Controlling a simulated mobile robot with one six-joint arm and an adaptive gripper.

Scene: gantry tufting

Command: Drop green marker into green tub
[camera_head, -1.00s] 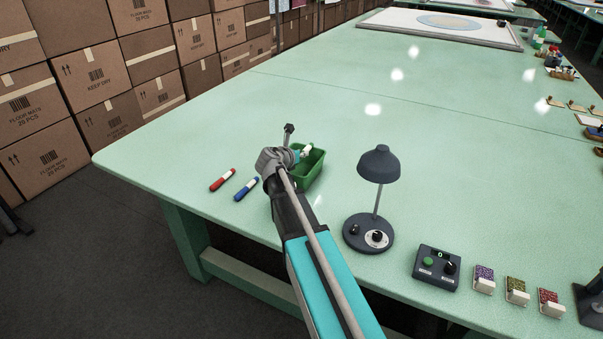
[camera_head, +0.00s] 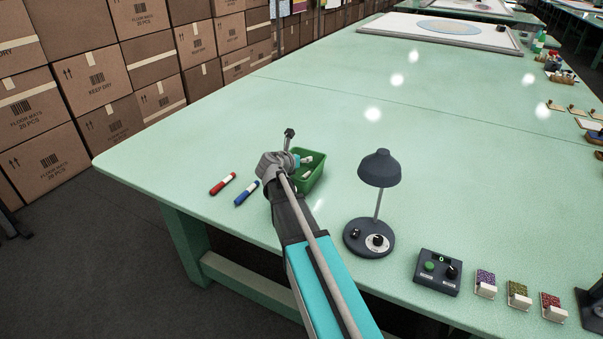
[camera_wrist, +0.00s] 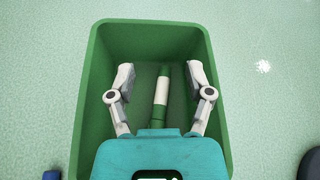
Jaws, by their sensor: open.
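The green tub (camera_head: 318,176) stands on the green table, left of the lamp. In the wrist view the tub (camera_wrist: 96,62) fills the middle. The green marker (camera_wrist: 161,92), with a white band, lies inside the tub between my fingers but apart from both. In the head view part of the marker (camera_head: 307,160) shows inside the tub. My gripper (camera_wrist: 160,84) is open over the tub, with a finger to either side of the marker.
A red marker (camera_head: 222,184) and a blue marker (camera_head: 246,193) lie on the table left of the tub. A dark desk lamp (camera_head: 380,170) stands close on the right. A control box (camera_head: 437,272) is farther right. The table beyond the tub is clear.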

